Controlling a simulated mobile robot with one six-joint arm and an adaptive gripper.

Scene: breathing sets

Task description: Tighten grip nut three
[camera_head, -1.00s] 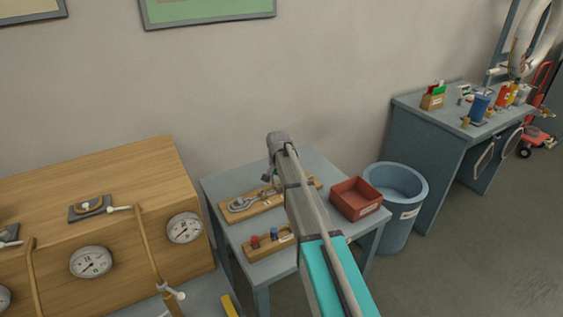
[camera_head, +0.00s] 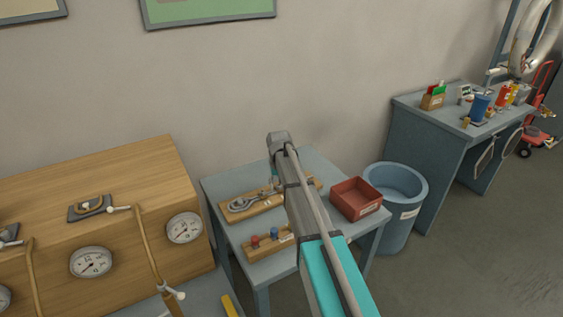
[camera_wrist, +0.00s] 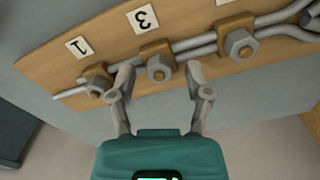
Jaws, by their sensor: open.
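The wooden board (camera_wrist: 60,58) carries metal rods with hex nuts and white number labels. Another nut (camera_wrist: 97,82) is just left of the left finger, by label 1 (camera_wrist: 77,47). In the head view the board (camera_head: 236,213) is partly hidden by my arm.
A third nut (camera_wrist: 240,45) is to the right on the rods. On the table (camera_head: 325,165) are a red tray (camera_head: 358,198) and a small rack with red and blue knobs (camera_head: 262,247). A blue bin (camera_head: 397,205) stands to the right.

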